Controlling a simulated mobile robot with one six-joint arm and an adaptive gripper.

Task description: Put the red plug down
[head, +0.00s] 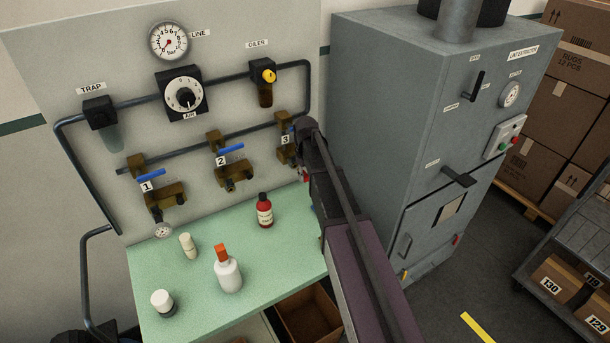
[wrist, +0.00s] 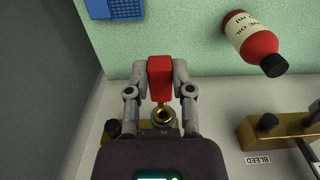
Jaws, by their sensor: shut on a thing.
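The red plug (wrist: 160,76) is between the fingers of my gripper (wrist: 160,68) in the wrist view, with its brass end toward the wall panel. A brass fitting with a round opening (wrist: 163,115) shows just beyond that end; I cannot tell whether they touch. In the head view a bit of red, likely the plug (head: 305,176), shows beside my arm, near valve 3 (head: 285,152). My arm hides most of the gripper there. The green bench top (head: 210,310) lies below the panel.
A red oil bottle (head: 265,212), a white bottle with an orange cap (head: 227,272), a small cream bottle (head: 188,246) and a white-capped jar (head: 162,303) stand on the bench. A blue object (wrist: 113,8) lies on green in the wrist view. A grey cabinet (head: 390,130) stands right.

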